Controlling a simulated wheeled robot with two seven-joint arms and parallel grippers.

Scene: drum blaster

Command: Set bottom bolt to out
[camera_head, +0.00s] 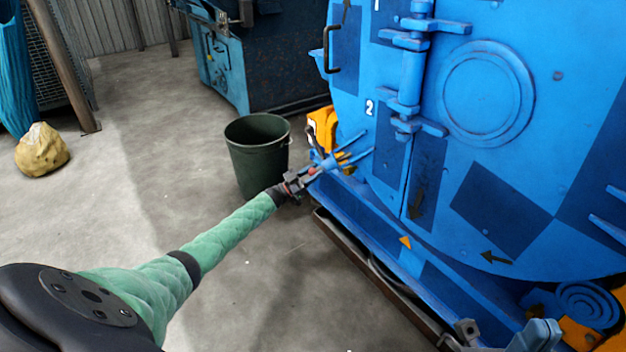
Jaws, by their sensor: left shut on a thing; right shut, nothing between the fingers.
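The large round blue door (430,190) of the drum machine fills the right side of the view. At its lower left edge a blue bolt (329,163) with thin prongs sticks out to the side, below the painted number 2. My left gripper (312,173) is shut on the outer end of this bolt. The jaws hide the part of the bolt that they hold. A small gap or contact between the bolt's inner end and the door is too small to judge.
A dark green bin (258,152) stands just behind my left gripper. A yellow part (322,128) of the machine is beside the bolt. The machine's blue lower frame (385,245) runs under the door. A yellow sack (41,150) lies far left. The concrete floor between is clear.

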